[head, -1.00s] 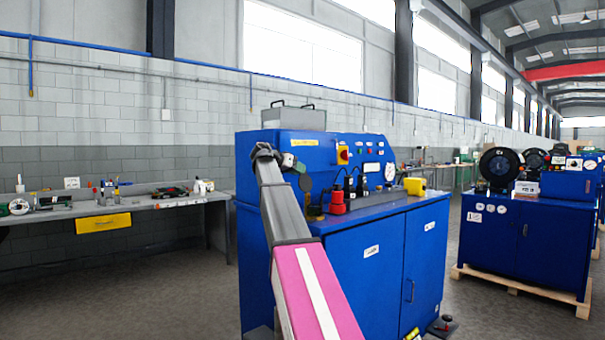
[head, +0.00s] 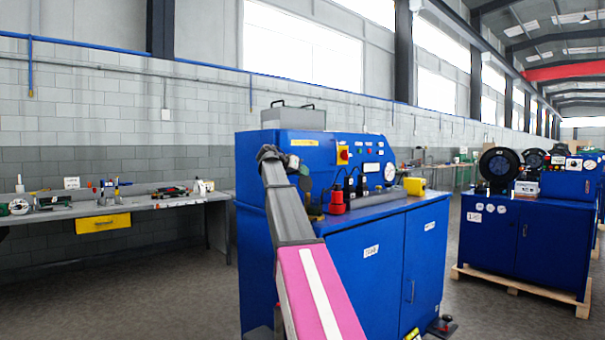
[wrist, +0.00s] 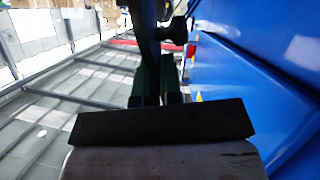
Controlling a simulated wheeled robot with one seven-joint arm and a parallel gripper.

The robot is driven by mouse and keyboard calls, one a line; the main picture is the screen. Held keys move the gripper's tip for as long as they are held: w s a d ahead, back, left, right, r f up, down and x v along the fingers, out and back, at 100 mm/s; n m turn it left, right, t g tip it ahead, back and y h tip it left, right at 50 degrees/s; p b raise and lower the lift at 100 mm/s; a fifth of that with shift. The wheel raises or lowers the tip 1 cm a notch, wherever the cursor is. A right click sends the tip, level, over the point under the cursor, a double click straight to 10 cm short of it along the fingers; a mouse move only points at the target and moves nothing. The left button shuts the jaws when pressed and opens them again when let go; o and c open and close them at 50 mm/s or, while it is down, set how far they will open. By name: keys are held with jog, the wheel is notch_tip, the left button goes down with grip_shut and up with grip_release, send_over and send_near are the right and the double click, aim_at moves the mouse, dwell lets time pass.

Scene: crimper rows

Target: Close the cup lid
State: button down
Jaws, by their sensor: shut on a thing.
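My gripper (head: 298,166) is beside the blue machine's front panel, above its worktop. It is shut on a dark, flat thing (head: 305,183), which looks like the cup lid standing up on edge. In the wrist view my gripper (wrist: 161,98) points away, and the dark thing (wrist: 148,35) rises beyond the fingertips. A small brownish, cup-like thing (head: 314,212) shows just below it on the worktop, partly hidden by my arm. I cannot make out a hinge or the cup's opening.
The blue machine (head: 372,262) fills the middle. On its worktop are a red-and-black part (head: 337,201) close right of the gripper and a yellow block (head: 414,186) farther right. A gauge (head: 390,172) is on the panel. A workbench (head: 150,205) stands at the left.

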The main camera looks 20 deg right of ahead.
jog(key=s+m+t, duration=0.1)
jog(key=s+d+m+t, duration=0.1)
jog(key=s+m, duration=0.1)
jog(key=shift+s+d+r+y, duration=0.1)
jog(key=shift+s+r+y, duration=0.05)
jog(key=shift+s+y, duration=0.15)
jog(key=s+d+f+m+t, duration=0.2)
jog(key=s+f+m+t, duration=0.3)
jog(key=s+f+m, duration=0.1)
jog(key=shift+s+d+f+m+t, duration=0.3)
jog(key=shift+s+m, duration=0.35)
jog(key=shift+m, duration=0.75)
jog(key=c, duration=1.3)
grip_release()
